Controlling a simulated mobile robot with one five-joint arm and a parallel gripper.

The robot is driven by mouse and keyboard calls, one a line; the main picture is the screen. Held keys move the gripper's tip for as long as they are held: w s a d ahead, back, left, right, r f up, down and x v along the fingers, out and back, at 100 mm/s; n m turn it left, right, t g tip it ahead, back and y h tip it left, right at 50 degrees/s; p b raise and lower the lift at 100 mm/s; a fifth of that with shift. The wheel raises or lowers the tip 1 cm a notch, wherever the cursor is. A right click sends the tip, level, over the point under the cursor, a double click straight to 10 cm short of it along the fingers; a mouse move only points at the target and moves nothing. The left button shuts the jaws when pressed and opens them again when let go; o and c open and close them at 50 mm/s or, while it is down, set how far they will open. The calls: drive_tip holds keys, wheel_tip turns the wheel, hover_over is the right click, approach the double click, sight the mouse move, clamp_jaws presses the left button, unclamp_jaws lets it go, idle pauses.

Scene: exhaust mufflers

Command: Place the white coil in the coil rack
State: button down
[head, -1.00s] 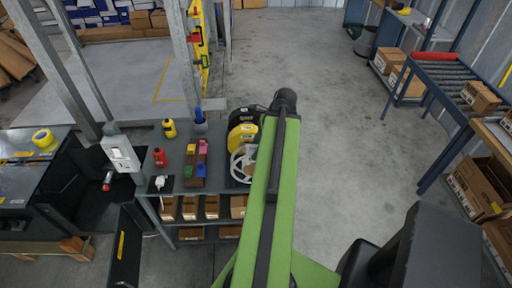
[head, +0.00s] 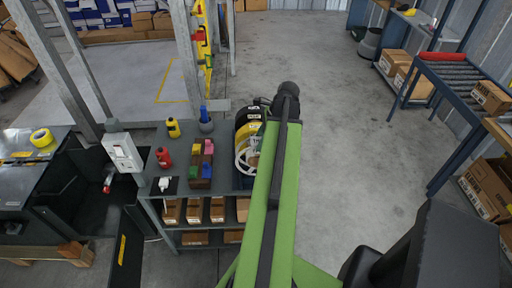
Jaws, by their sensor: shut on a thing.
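The white coil (head: 241,161) shows as a pale spoked ring just left of my green arm, with its right part hidden by the arm. It appears close in front of a yellow coil (head: 243,138) and black coils (head: 247,116). These stand in a row at the right end of the grey bench. The coil rack is mostly hidden by the coils and my arm. My gripper is hidden behind my arm, so its fingers and its contact with the white coil cannot be seen. Whether the white coil touches the rack cannot be told.
On the bench left of the coils are a block holder (head: 201,165) with coloured blocks, a red bottle (head: 163,157), a yellow bottle (head: 173,128) and a blue-topped container (head: 205,121). Cardboard boxes (head: 194,210) fill the shelf below. Open floor lies right, before a roller conveyor (head: 450,72).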

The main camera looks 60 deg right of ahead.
wheel_tip(320, 180, down, 4)
drive_tip(key=b, duration=0.4)
drive_tip(key=shift+f, duration=0.2)
drive_tip(key=shift+w+a+r, duration=0.1)
drive_tip(key=shift+w+r, duration=0.1)
drive_tip(key=shift+f, duration=0.2)
drive_tip(key=c, duration=0.7)
unclamp_jaws()
drive_tip(key=shift+r, duration=0.1)
